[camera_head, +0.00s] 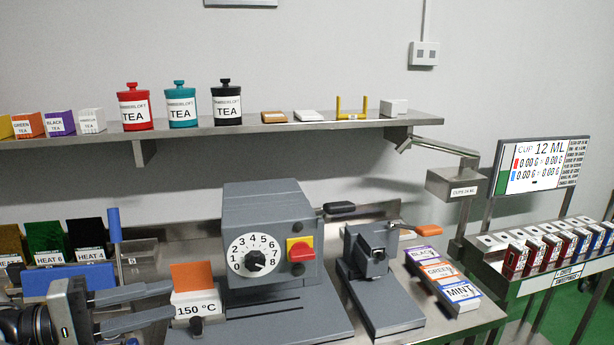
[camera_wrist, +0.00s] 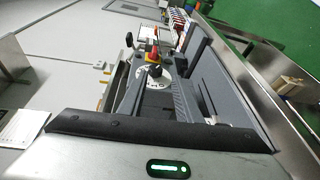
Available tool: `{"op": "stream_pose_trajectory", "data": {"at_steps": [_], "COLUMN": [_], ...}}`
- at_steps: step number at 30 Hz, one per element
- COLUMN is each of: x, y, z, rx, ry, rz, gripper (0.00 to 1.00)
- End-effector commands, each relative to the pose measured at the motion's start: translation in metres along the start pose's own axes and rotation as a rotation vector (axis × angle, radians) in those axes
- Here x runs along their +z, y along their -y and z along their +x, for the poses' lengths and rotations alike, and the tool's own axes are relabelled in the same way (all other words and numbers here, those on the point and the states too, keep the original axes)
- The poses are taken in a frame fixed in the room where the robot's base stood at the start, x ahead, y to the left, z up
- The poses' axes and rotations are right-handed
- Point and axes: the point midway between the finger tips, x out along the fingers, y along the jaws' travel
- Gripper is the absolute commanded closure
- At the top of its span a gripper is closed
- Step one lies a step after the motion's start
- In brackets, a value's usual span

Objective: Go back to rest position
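My gripper (camera_head: 172,299) is at the lower left of the head view, its two grey fingers pointing right with a gap between them. It is open and I see nothing held. The fingertips are near the 150 °C block (camera_head: 196,304) with its orange plate, left of the grey machine (camera_head: 275,215). In the wrist view my gripper (camera_wrist: 165,88) also shows spread fingers, with the machine's dial (camera_wrist: 155,72) seen between them. Most of my arm is outside the head view.
A blue-handled holder (camera_head: 65,281) and heat plates stand close around my gripper. A shelf (camera_head: 300,127) with tea tins and boxes runs above. A grey press (camera_head: 372,270), tea boxes (camera_head: 440,277) and a sachet rack (camera_head: 545,285) stand to the right.

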Motion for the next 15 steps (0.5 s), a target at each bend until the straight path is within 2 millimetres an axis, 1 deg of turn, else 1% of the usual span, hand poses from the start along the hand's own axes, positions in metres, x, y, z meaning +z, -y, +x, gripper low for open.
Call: {"op": "stream_pose_trajectory", "data": {"at_steps": [1, 2, 5, 6, 8, 9, 11, 12, 14, 15], "x": [-0.001, -0.001, 0.004, 0.007, 0.016, 0.025, 0.042, 0.055, 0.077, 0.093], "y": [-0.013, -0.017, -0.034, -0.040, -0.051, -0.058, -0.068, -0.074, -0.083, -0.087], "z": [0.023, 0.035, 0.079, 0.099, 0.129, 0.150, 0.181, 0.200, 0.225, 0.238], "rx": [-0.052, -0.083, -0.202, -0.257, -0.351, -0.420, -0.533, -0.612, -0.726, -0.799], "ry": [0.033, 0.046, 0.097, 0.117, 0.147, 0.165, 0.191, 0.202, 0.212, 0.213], "rz": [-0.013, -0.023, -0.051, -0.061, -0.068, -0.070, -0.064, -0.053, -0.027, -0.003], "gripper": [0.69, 0.69, 0.69, 0.69, 0.69, 0.69, 0.69, 0.69, 0.69, 0.69]}}
